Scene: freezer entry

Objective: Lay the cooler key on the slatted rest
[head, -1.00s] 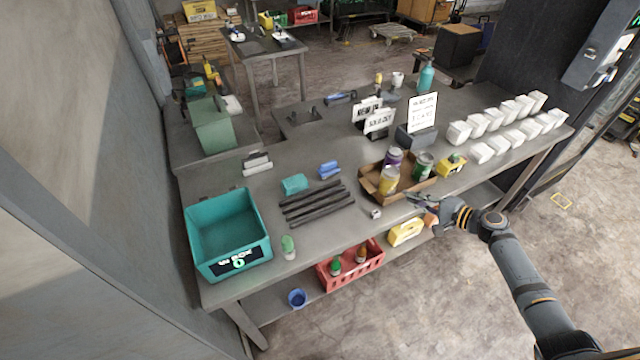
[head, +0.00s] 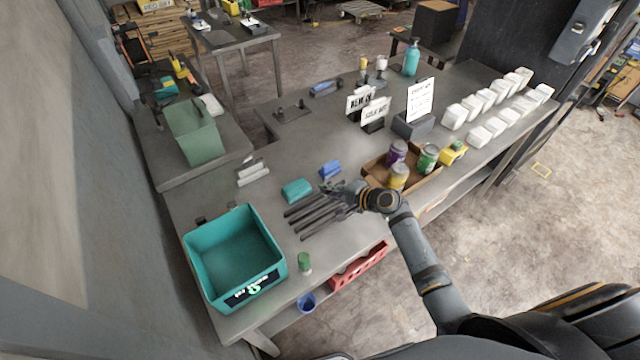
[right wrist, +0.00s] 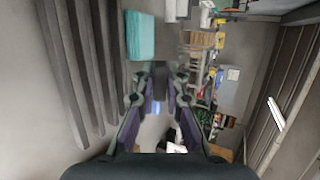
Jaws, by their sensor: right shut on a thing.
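The slatted rest (head: 312,217) is a set of dark parallel bars on the grey bench, right of the teal box. In the right wrist view its bars (right wrist: 78,70) run along the left side. My right gripper (head: 338,190) is over the far right part of the rest; its exact height above the bars is hard to tell. In the right wrist view the gripper (right wrist: 160,78) is shut on a small dark piece, the cooler key (right wrist: 160,88), mostly hidden between the fingers. In the head view I cannot make the key out. My left gripper is not in view.
A teal block (head: 297,190) and a blue item (head: 330,168) lie behind the rest. A cardboard tray (head: 420,185) with cans stands to the right.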

